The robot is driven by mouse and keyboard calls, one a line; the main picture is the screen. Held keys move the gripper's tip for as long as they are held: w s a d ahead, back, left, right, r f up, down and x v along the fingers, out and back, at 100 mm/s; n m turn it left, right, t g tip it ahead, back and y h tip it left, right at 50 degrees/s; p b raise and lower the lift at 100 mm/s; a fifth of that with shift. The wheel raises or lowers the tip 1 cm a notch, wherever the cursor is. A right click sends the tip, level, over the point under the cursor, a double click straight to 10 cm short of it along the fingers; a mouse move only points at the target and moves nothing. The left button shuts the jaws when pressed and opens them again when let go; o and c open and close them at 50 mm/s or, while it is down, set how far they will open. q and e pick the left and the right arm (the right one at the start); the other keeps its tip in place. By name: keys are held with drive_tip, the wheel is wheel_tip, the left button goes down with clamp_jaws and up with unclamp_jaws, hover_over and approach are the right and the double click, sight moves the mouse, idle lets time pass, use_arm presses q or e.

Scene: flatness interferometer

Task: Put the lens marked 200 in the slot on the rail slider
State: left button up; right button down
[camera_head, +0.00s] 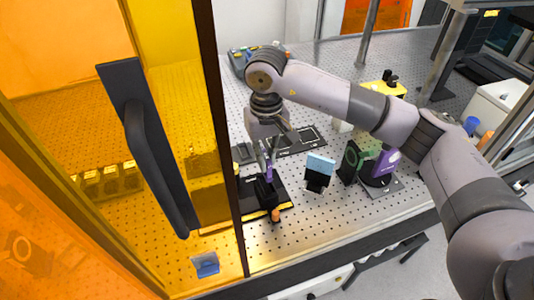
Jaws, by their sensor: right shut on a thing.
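My right gripper (268,158) points down over the optical table. It is shut on a thin purple piece (268,173), which is partly hidden by the fingers. I cannot read any marking on it, so I cannot tell whether it is the lens marked 200. A black block (266,190) stands directly below, on a black plate with yellow edges (254,208). This block may be the rail slider; its slot is too small to make out. I cannot tell whether the purple piece touches the block. My left gripper is not in view.
An amber door with a black handle (150,150) covers the left side. Just right of the gripper stand a black mount with a light blue top (320,163), a black-green mount (351,162) and a purple mount (386,160). A small orange-topped post (276,215) stands in front.

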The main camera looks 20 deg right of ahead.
drive_tip(key=shift+f, duration=0.65)
drive_tip(key=shift+s+a+f+b, duration=0.15)
drive_tip(key=shift+f+b, duration=0.3)
drive_tip(key=shift+f, duration=0.25)
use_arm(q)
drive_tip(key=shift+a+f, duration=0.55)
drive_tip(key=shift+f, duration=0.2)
use_arm(e)
drive_tip(key=shift+f, duration=0.9)
use_arm(q)
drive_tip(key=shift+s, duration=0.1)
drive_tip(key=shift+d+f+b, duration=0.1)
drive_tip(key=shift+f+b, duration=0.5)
drive_tip(key=shift+b, duration=0.25)
use_arm(e)
drive_tip(key=shift+f, duration=0.4)
drive_tip(key=c, duration=1.6)
unclamp_jaws()
drive_tip(key=shift+r, duration=0.1)
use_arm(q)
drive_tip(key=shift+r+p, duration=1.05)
use_arm(e)
drive_tip(key=shift+r, duration=3.45)
